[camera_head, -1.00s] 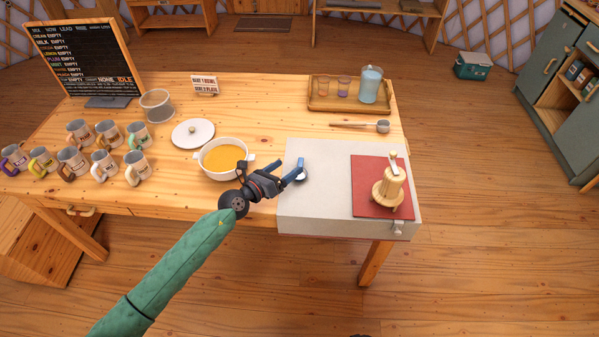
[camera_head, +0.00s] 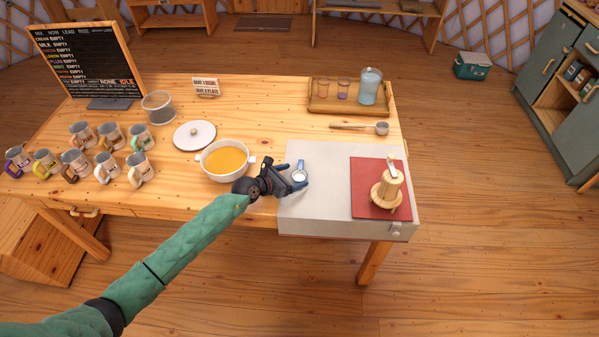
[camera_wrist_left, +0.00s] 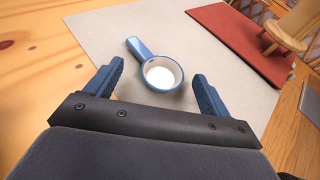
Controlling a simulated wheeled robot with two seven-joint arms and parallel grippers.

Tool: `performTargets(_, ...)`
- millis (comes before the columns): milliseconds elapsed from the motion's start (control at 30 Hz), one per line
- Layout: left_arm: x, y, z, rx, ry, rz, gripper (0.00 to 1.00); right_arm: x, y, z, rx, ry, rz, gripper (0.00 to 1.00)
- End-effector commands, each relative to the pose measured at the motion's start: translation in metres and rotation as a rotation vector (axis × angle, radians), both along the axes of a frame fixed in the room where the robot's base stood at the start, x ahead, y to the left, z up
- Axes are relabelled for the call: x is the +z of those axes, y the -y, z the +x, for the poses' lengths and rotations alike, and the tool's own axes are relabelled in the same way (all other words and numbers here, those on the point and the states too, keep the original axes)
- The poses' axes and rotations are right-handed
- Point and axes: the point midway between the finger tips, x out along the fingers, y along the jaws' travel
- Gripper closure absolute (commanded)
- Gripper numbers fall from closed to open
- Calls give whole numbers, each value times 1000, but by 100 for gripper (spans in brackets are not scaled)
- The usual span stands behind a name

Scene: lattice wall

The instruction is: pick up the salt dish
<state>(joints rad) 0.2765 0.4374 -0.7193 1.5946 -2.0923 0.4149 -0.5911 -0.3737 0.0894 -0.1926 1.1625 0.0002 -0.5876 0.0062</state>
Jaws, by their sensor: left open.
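The salt dish (camera_head: 299,178) is a small blue-rimmed bowl with white salt inside and a stubby blue handle. It sits on the left part of the pale grey mat (camera_head: 321,215). In the left wrist view the salt dish (camera_wrist_left: 161,75) lies just ahead of and between the fingertips, its handle pointing to the upper left. My left gripper (camera_head: 301,176) is open, with its blue fingers apart around the near side of the dish. In the wrist view the fingers of my left gripper (camera_wrist_left: 156,80) do not touch the dish. My right gripper is not in view.
A pot of orange soup (camera_head: 226,159) stands just left of my gripper. A red mat (camera_head: 367,203) with a wooden press (camera_head: 388,186) is to the right. A ladle (camera_head: 360,127) and a wooden tray (camera_head: 321,104) lie behind. Several mugs (camera_head: 107,168) stand at the left.

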Motion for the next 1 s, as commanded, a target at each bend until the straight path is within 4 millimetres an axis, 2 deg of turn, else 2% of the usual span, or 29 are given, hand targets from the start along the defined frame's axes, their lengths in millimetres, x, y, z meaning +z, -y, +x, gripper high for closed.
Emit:
performTargets(200, -7, 16, 13, 0, 0, -1, 18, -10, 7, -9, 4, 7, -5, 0)
performTargets(500, -10, 18, 15, 0, 1, -2, 18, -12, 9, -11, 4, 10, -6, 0)
performTargets(767, -10, 18, 14, 0, 1, -2, 70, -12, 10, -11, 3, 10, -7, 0)
performTargets(1000, -10, 18, 14, 0, 1, -2, 71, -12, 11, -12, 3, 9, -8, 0)
